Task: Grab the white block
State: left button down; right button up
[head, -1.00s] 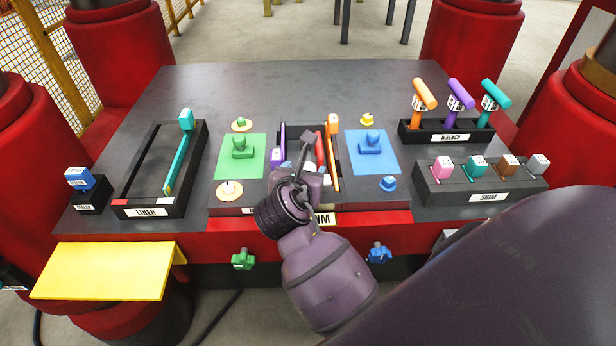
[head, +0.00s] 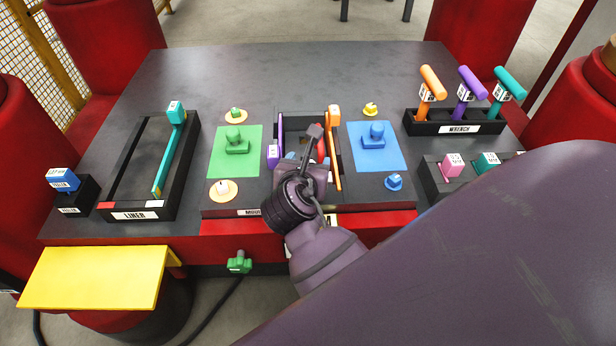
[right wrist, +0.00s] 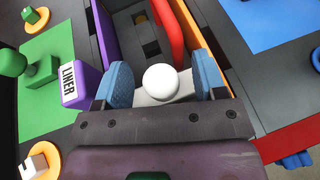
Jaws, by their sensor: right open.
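A white block with a round white knob (right wrist: 160,82) sits in the middle slot of the mould in the right wrist view. My right gripper (right wrist: 164,88) is open, with one blue finger pad on each side of the knob and a visible gap to it. In the head view my right gripper (head: 306,160) is over the mould's middle slot and hides the white block. My left gripper is not in view.
A purple liner (right wrist: 85,80) and an orange strip (head: 335,145) line the slot's sides, with a red piece (right wrist: 168,32) inside. Green (head: 236,142) and blue (head: 374,135) plates flank it. A wrench rack (head: 425,124) and shim rack (head: 436,182) stand right.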

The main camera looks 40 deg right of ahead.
grip_shut()
dwell(0.4)
